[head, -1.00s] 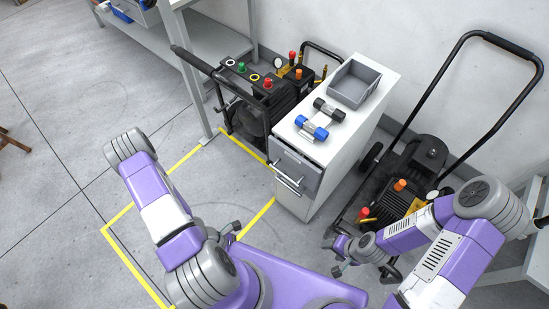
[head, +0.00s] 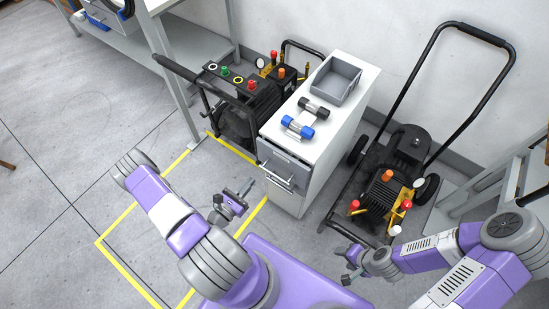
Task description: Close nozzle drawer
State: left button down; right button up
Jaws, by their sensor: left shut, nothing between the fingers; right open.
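The upper drawer (head: 284,163) appears to stand out a little from the cabinet; how far is hard to tell. My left gripper (head: 249,186) is shut and empty, just left of the drawer front and handle (head: 278,179), seemingly apart from them. My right gripper (head: 344,266) is open and empty, low in front of the cabinet's right side. The drawer's inside is hidden.
On the cabinet top are a grey bin (head: 336,80), a black-ended part (head: 314,107) and a blue-ended part (head: 298,127). A black pressure washer (head: 245,105) stands left of the cabinet, another (head: 385,190) right. A grey workbench (head: 172,75) stands at upper left.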

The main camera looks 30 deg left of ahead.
aim_at(275, 153)
pick_arm(q)
jog(key=w+b, duration=0.1)
jog(key=w, duration=0.3)
jog(key=w+b, duration=0.1)
jog(key=w, duration=0.3)
jog(key=w+d+b, duration=0.1)
jog(key=w, duration=0.3)
jog(key=shift+w, duration=0.4)
pick_arm(e)
notch_tip(275, 153, down, 3)
jog(key=shift+f, duration=0.1)
pick_arm(q)
jog(key=shift+w, duration=0.1)
